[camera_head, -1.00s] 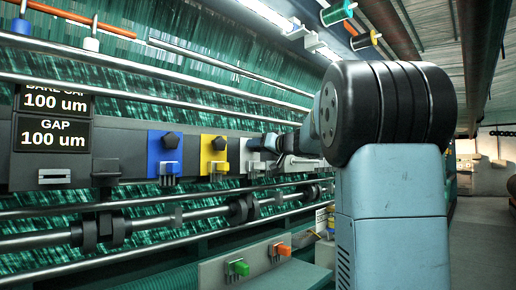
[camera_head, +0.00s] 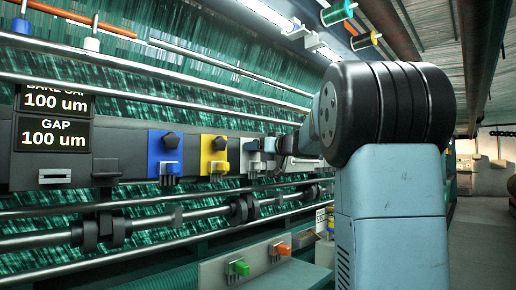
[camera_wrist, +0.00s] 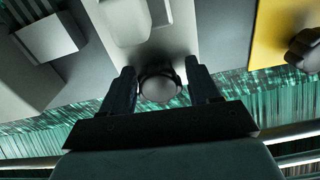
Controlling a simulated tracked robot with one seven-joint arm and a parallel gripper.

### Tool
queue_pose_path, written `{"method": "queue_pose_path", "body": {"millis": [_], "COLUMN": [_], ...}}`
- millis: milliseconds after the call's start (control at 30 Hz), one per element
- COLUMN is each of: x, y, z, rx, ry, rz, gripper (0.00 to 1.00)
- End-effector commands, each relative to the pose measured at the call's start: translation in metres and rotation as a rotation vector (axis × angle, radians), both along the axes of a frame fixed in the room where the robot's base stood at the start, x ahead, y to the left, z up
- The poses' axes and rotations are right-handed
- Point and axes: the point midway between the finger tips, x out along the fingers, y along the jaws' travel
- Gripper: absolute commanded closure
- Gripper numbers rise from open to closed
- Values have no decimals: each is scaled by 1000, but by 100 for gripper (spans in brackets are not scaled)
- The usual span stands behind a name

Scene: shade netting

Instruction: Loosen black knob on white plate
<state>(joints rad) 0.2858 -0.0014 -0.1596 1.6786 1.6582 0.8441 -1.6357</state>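The white plate (camera_wrist: 185,28) fills the upper middle of the wrist view, and a narrow part of it (camera_head: 246,157) shows in the head view. Its knob (camera_wrist: 160,88), dark at the sides with a pale grey round face, lies between the two dark fingers of my gripper (camera_wrist: 159,76). The fingers are spread, one on each side of the knob, with a small gap visible on both sides. In the head view my gripper and wrist partly cover the plate and its knob.
A yellow plate (camera_head: 206,150) with a black knob and a blue plate (camera_head: 154,155) stand left of the white plate in the head view. Metal rails (camera_head: 140,212) run below. A lower panel holds a green clip (camera_head: 238,268) and an orange clip (camera_head: 284,249).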

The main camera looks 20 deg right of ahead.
Motion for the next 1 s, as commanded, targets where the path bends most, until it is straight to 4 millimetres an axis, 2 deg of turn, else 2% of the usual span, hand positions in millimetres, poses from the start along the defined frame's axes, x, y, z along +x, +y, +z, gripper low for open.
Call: {"method": "queue_pose_path", "body": {"millis": [100,367,833,1000], "x": [-1,-2,-26,-29], "y": [-1,-2,-13,-14], "z": [2,3,4,4], "rx": [0,0,1,1], "ry": [-2,-5,-6,-6], "rz": [-2,-4,-5,-4], "gripper": [31,31,31,31]}}
